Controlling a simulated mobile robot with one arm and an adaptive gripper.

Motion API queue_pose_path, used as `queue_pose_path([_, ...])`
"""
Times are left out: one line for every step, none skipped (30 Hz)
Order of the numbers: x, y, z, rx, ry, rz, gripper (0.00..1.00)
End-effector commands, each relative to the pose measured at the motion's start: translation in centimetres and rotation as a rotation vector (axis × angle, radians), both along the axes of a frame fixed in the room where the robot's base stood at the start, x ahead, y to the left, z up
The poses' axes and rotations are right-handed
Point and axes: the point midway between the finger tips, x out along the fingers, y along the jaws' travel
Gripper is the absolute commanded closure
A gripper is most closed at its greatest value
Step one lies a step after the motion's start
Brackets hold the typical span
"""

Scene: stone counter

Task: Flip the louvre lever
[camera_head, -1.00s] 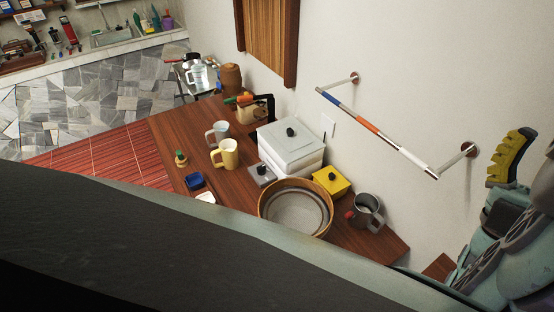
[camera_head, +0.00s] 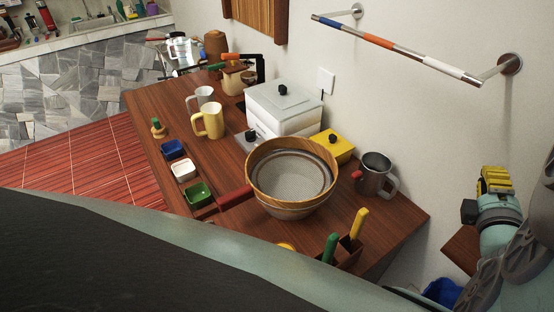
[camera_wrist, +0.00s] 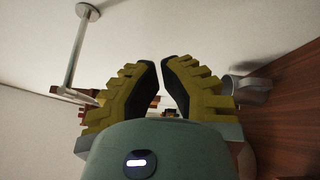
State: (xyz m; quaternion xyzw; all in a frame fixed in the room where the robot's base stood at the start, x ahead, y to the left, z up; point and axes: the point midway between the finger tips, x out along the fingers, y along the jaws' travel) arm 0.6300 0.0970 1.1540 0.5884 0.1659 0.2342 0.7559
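A wooden slatted panel (camera_head: 256,14), likely the louvre, hangs on the wall at the top of the head view, its upper part cut off. I cannot make out a lever on it. My gripper (camera_head: 495,181), with ridged yellow fingers, is at the right of the head view, below the wall rail and far from the panel. In the wrist view my gripper (camera_wrist: 160,62) has its fingertips drawn almost together, with only a narrow gap and nothing held between them.
A striped wall rail (camera_head: 395,48) lies between my gripper and the panel. The wooden table (camera_head: 225,165) holds a wooden-rimmed bowl (camera_head: 323,148), a white box (camera_head: 300,102), a yellow box (camera_head: 340,149), a metal mug (camera_head: 376,170) and other mugs. A white wall plate (camera_head: 326,81) sits above the table.

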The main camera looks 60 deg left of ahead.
Motion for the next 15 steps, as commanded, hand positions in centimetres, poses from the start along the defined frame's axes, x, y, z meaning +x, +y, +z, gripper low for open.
queue_pose_path([0.5, -0.5, -2.7, -0.063, -0.022, -0.031, 1.00])
queue_pose_path([0.8, -0.9, -3.5, -0.105, -0.038, -0.053, 1.00])
queue_pose_path([1.3, -1.5, -4.4, -0.159, -0.058, -0.086, 1.00])
queue_pose_path([1.6, -1.9, -5.0, -0.196, -0.075, -0.106, 1.00])
queue_pose_path([1.9, -2.4, -5.6, -0.234, -0.092, -0.131, 1.00])
queue_pose_path([2.3, -3.0, -6.3, -0.282, -0.115, -0.161, 1.00])
queue_pose_path([2.5, -3.4, -6.8, -0.317, -0.133, -0.183, 1.00])
queue_pose_path([2.8, -3.9, -7.2, -0.353, -0.152, -0.208, 1.00])
queue_pose_path([3.1, -4.4, -7.7, -0.396, -0.177, -0.236, 1.00])
queue_pose_path([3.3, -4.8, -8.0, -0.426, -0.196, -0.257, 1.00])
queue_pose_path([3.6, -5.3, -8.2, -0.458, -0.217, -0.281, 1.00])
queue_pose_path([3.8, -5.7, -8.6, -0.498, -0.243, -0.307, 1.00])
queue_pose_path([4.0, -6.1, -8.8, -0.527, -0.265, -0.330, 1.00])
queue_pose_path([4.1, -6.5, -8.9, -0.555, -0.285, -0.354, 1.00])
queue_pose_path([4.3, -6.9, -9.1, -0.591, -0.315, -0.381, 1.00])
